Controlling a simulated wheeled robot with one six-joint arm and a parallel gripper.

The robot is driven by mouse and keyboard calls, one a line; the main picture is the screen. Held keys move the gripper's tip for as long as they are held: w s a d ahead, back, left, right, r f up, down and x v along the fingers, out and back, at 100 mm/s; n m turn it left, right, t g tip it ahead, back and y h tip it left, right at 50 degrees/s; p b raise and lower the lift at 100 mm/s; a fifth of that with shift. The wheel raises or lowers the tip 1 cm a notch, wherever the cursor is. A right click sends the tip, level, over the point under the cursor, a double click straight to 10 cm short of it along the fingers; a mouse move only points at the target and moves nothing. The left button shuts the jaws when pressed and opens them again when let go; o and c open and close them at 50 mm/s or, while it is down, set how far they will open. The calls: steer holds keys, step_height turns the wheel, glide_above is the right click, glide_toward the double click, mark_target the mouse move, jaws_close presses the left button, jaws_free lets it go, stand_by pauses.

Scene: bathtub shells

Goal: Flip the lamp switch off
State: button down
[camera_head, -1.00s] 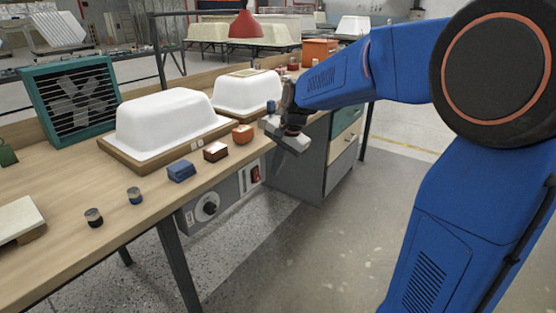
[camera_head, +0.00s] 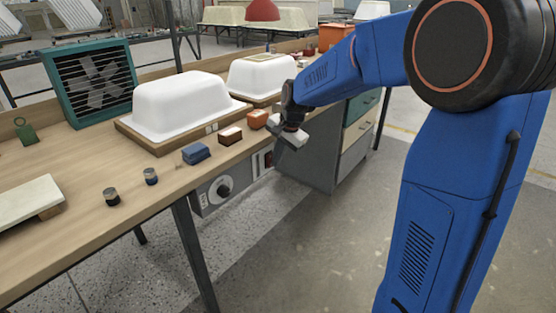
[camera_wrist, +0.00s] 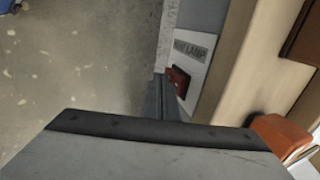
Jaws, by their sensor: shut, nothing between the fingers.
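The lamp switch is a red rocker (camera_head: 267,160) on the front of a grey control panel (camera_head: 240,178) under the bench edge. In the wrist view the red switch (camera_wrist: 178,80) sits on a light plate whose label reads LAMP. My gripper (camera_head: 282,145) is shut and empty, in front of the bench edge, above and right of the switch. In the wrist view its dark fingers (camera_wrist: 164,98) point toward the panel, just beside the switch and covering part of it. I cannot tell whether they touch.
The panel also carries a round dial (camera_head: 224,187). The bench (camera_head: 75,235) holds white tub shells (camera_head: 180,104), a teal fan box (camera_head: 93,80) and small blocks, including an orange one (camera_head: 257,119) near my gripper. A drawer cabinet (camera_head: 325,155) stands right of the panel. The floor in front is clear.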

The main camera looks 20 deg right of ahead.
steer(key=shift+w, duration=0.1)
steer(key=shift+w+a+f, duration=0.1)
stand_by(0.3)
